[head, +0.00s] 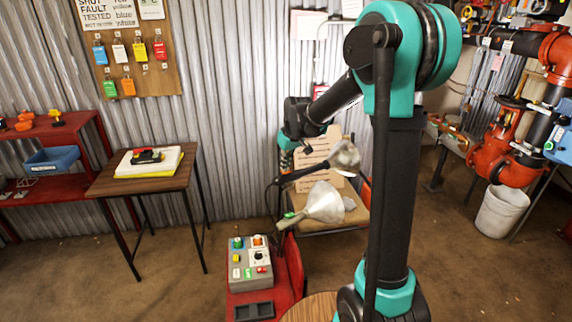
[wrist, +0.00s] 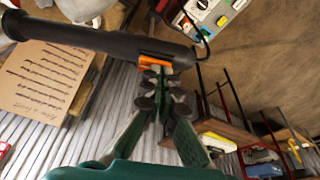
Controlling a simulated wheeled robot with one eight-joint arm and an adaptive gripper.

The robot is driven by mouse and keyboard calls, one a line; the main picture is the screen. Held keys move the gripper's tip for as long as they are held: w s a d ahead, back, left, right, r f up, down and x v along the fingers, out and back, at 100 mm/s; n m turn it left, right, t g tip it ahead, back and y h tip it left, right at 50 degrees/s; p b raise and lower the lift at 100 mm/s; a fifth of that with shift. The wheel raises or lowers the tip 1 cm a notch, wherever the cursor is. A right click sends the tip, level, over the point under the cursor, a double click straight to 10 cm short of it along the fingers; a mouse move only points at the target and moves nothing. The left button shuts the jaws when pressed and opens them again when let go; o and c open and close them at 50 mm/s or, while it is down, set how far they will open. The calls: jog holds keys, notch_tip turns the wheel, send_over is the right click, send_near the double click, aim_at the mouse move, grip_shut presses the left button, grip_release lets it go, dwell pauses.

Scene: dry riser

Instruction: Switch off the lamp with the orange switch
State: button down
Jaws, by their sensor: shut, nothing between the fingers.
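The black lamp arm (wrist: 100,38) crosses the upper left of the wrist view, with the orange switch (wrist: 155,61) on its side. My gripper (wrist: 159,72) is shut and empty, its fingertips overlapping the switch in this view; whether they press it I cannot tell. In the head view, a lamp with a black arm (head: 303,172) and silver shade (head: 344,156) stands behind a second lamp with a silver shade (head: 324,204) and a green part (head: 291,217). The orange switch is not discernible there. I cannot tell whether either lamp is lit.
A grey control box (head: 250,268) with coloured buttons sits on a red stand (head: 292,268) below the lamps. A wooden table (head: 108,183) stands left. A board with printed rows (wrist: 42,82) is close beside the lamp arm. Red pipework (head: 497,140) stands right.

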aim_at(289, 171)
jog(key=shift+s+a+f, duration=0.1)
jog(key=shift+d, duration=0.2)
jog(key=shift+w+d, duration=0.45)
jog(key=shift+d, duration=0.1)
notch_tip(289, 171, up, 4)
jog(key=shift+r, duration=0.2)
jog(key=s+a+v, duration=0.1)
jog(key=v, duration=0.8)
jog(key=shift+r, duration=0.3)
